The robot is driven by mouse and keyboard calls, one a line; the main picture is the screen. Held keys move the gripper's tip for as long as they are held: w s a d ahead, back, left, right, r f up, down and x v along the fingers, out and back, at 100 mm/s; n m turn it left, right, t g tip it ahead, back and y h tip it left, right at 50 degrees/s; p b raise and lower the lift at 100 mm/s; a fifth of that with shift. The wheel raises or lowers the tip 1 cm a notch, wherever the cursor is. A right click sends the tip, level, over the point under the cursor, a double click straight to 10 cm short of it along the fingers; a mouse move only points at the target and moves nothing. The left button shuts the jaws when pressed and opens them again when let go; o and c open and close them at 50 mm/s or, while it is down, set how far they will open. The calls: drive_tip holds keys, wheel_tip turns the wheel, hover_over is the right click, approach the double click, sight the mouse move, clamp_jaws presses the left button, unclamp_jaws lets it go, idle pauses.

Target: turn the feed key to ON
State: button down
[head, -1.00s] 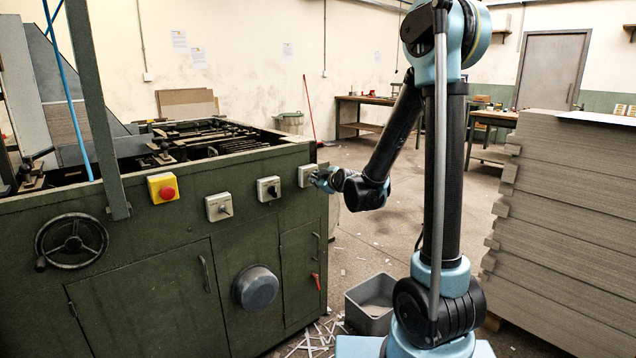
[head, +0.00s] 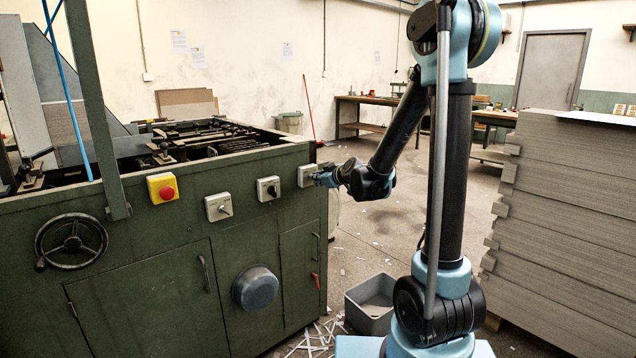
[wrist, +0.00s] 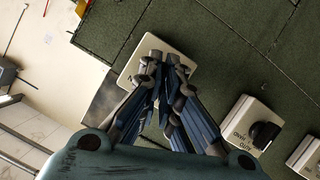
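The rightmost pale switch box (head: 307,175) on the green machine's front is where my gripper (head: 318,178) is. In the wrist view, the box's pale plate (wrist: 133,66) lies under my gripper (wrist: 164,66), whose fingers come close together over its middle. Whatever sits at the middle of this plate is hidden by the fingers, so I see neither a key nor its position there. I cannot tell whether the fingers are shut on something. No ON lettering can be read.
A HAND/AUTO switch box (wrist: 250,124) with a black knob and another switch box (head: 219,207) sit to the left in the head view. A red stop button (head: 166,189) is farther left. A grey bin (head: 371,305) and a board stack (head: 570,200) stand right.

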drive_tip(key=m+g+y, duration=0.1)
drive_tip(key=m, duration=0.2)
drive_tip(key=m+g+y, duration=0.1)
drive_tip(key=m+y, duration=0.1)
drive_tip(key=m, duration=0.1)
drive_tip(key=m+g+y, duration=0.1)
drive_tip(key=m, duration=0.2)
drive_tip(key=shift+w+d+g+y, duration=0.3)
drive_tip(key=shift+w+d+g, duration=0.05)
drive_tip(key=shift+g, duration=0.05)
idle(0.6)
drive_tip(key=c, duration=1.8)
unclamp_jaws()
drive_tip(key=shift+f, duration=0.1)
drive_tip(key=v, duration=1.2)
